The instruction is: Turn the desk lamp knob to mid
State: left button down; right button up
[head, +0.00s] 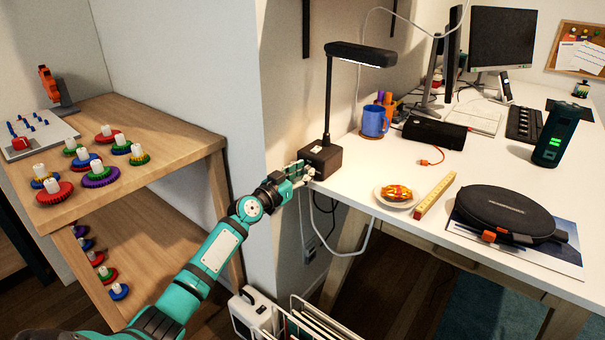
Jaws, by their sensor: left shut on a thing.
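The black desk lamp (328,110) stands at the left end of the white desk, with its lit head (361,55) reaching right. Its square dark base (325,158) sits near the desk's left edge. My left gripper (306,172) is at the left front side of the base, touching or very close to it. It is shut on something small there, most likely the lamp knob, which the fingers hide. The knob's setting cannot be seen. My right gripper is not in view.
A blue mug (374,121), a plate with food (396,194), a yellow ruler (435,195) and a black round case (505,213) are on the desk. A wire rack (300,318) is below.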

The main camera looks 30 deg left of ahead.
pick_arm(q)
jog(key=c, duration=1.1)
grip_release()
jog(key=shift+s, duration=0.1)
jog(key=shift+s, duration=0.3)
jog(key=s, duration=1.1)
jog(key=shift+a, duration=0.45)
jog(key=shift+s, duration=0.1)
